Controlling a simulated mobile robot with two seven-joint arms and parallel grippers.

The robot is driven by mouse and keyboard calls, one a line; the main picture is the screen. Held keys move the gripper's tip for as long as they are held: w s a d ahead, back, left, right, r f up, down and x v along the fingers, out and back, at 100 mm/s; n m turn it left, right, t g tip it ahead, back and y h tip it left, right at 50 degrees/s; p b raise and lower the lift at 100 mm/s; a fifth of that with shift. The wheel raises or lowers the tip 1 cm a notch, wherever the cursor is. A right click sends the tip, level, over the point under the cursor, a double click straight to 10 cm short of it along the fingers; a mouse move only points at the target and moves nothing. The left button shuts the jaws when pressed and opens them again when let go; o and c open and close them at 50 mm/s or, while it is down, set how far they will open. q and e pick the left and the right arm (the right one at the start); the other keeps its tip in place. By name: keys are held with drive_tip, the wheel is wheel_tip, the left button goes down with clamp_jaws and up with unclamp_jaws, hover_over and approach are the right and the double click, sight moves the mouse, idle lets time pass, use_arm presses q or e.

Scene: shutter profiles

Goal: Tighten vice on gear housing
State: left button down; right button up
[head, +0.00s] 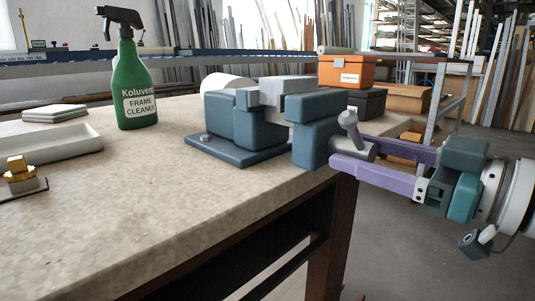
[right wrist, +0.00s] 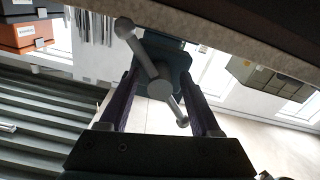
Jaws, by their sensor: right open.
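The blue-grey vice (head: 235,122) stands at the table's right corner. A light grey block-like part (head: 285,87) shows at the top between its jaws; I cannot tell whether it is the gear housing or part of the jaws. The vice's grey handle (head: 348,123), a slanted bar with knobbed ends, sticks out past the table edge. It also shows in the right wrist view (right wrist: 160,88), running diagonally between my fingers. My right gripper (head: 350,150) is open, its purple fingers on either side of the handle's hub. Contact cannot be told. My left gripper is out of view.
A green spray bottle (head: 133,85) stands on the table (head: 150,195) behind left. A pale tray (head: 50,148) and a brass-coloured fitting (head: 18,172) lie at the left. Orange (head: 346,71) and dark boxes stand behind the vice. The table's front middle is clear.

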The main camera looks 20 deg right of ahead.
drive_tip(key=shift+w+a, duration=0.1)
drive_tip(key=shift+w, duration=0.1)
clamp_jaws()
idle(0.5)
idle(0.9)
